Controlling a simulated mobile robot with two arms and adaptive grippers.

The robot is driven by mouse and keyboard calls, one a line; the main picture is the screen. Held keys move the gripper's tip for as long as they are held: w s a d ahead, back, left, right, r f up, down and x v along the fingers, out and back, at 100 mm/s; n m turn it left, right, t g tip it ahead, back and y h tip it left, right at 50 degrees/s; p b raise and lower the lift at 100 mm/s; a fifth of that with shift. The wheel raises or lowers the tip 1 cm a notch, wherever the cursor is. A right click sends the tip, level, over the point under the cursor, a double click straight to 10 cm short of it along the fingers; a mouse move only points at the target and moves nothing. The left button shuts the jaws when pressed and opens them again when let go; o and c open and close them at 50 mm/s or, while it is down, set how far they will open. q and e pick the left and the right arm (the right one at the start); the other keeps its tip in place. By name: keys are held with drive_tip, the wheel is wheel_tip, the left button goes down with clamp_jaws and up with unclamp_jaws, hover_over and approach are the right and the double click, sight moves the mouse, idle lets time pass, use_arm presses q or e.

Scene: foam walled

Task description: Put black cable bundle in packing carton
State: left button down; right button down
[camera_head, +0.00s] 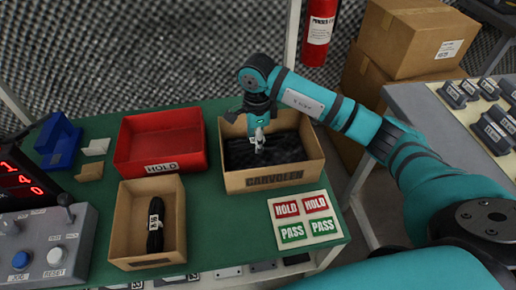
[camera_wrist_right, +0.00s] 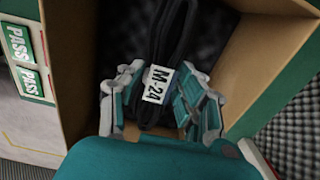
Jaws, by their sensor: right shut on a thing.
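My right gripper (camera_head: 258,134) is over the inside of the larger open packing carton (camera_head: 275,180), which has CARVOLEN printed on its front. In the wrist view the right gripper (camera_wrist_right: 165,100) is shut on a black cable bundle (camera_wrist_right: 172,45) with a white M-24 tag. The carton's inner wall (camera_wrist_right: 265,60) and dark lining show around the bundle. Whether the bundle touches the carton's bottom is hard to tell. Another black cable bundle (camera_head: 155,226) with a white tag lies in the smaller cardboard box (camera_head: 120,225). My left gripper is not in view.
A red HOLD bin (camera_head: 160,120) stands left of the carton, with a blue bin (camera_head: 60,138) farther left. A HOLD/PASS label sheet (camera_head: 304,218) lies in front of the carton. A control box (camera_head: 45,250) fills the left front. The green table (camera_head: 215,225) is clear between boxes.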

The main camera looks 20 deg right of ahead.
sight(257, 157)
wheel_tip(257, 157, down, 3)
drive_tip(key=shift+f, duration=0.2)
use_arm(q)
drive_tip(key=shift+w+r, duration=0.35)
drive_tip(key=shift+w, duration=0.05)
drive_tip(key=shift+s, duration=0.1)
use_arm(e)
drive_tip(key=shift+f, duration=0.15)
drive_tip(key=shift+f+b, duration=0.5)
drive_tip(key=shift+b, duration=0.15)
drive_tip(key=c, duration=0.9)
unclamp_jaws()
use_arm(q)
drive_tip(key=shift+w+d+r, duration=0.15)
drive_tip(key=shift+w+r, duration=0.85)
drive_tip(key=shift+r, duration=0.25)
use_arm(e)
drive_tip(key=shift+r, duration=0.1)
